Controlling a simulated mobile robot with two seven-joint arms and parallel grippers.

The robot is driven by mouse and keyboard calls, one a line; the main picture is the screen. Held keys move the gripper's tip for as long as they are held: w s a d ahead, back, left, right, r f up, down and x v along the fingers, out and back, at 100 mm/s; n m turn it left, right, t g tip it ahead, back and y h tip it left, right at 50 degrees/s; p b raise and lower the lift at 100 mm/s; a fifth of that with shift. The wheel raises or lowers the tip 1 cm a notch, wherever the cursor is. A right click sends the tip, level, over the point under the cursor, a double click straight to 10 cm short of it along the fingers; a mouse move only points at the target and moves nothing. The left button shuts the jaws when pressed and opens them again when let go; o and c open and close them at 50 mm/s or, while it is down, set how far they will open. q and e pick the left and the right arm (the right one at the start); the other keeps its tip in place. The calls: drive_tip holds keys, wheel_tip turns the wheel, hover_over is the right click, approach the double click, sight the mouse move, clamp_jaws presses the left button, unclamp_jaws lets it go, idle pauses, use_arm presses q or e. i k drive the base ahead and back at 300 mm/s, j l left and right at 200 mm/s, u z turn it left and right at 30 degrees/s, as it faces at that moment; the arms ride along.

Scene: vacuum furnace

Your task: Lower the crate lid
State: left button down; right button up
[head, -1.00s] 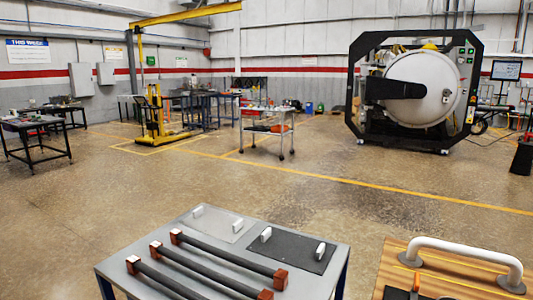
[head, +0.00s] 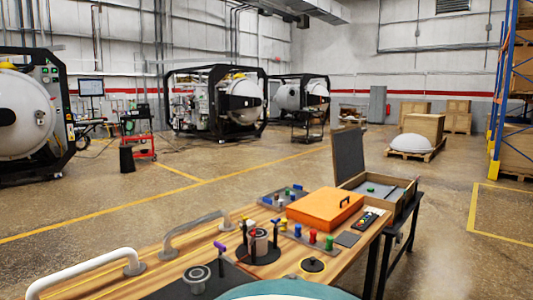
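A wooden crate (head: 407,203) with a grey lining sits open at the far right end of the wooden table. Its crate lid (head: 348,154) stands raised at the crate's left side, nearly upright, with its dark grey inner face showing. Something small and blue lies on the grey lining inside. Neither of my grippers is in view, and nothing touches the lid.
An orange case (head: 325,206) lies just left of the crate. Coloured pegs, a remote-like device (head: 368,219) and a black round stand (head: 258,254) share the table (head: 345,262). White (head: 88,272) and grey (head: 192,234) bar handles rise at the left. Open floor lies beyond.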

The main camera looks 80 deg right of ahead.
sight(346, 142)
drive_tip(key=z, duration=1.8)
drive_tip(key=i+l+z, duration=0.15)
drive_tip(key=l+z, duration=0.25)
drive_tip(key=l, duration=0.2)
drive_tip(key=i+l+z, duration=0.35)
drive_tip(key=l, duration=0.2)
drive_tip(key=i+l+z, duration=0.2)
drive_tip(key=l+z, duration=0.2)
drive_tip(key=i+l+z, duration=0.6)
drive_tip(key=i, duration=0.2)
drive_tip(key=i+l+z, duration=0.25)
drive_tip(key=i, duration=0.25)
drive_tip(key=i+z, duration=0.25)
drive_tip(key=i, duration=0.2)
drive_tip(key=i+j+z, duration=0.15)
drive_tip(key=i, duration=1.55)
drive_tip(key=i+u, duration=0.15)
drive_tip(key=i, duration=0.7)
drive_tip(key=i+l+u, duration=0.1)
drive_tip(key=i, duration=2.4)
drive_tip(key=i+u, duration=0.3)
drive_tip(key=i, duration=0.2)
drive_tip(key=i+l+u, duration=0.1)
drive_tip(key=i+u, duration=0.15)
drive_tip(key=i, duration=0.2)
drive_tip(key=i+l+u, duration=0.3)
drive_tip(key=i, duration=0.15)
drive_tip(key=j, duration=0.1)
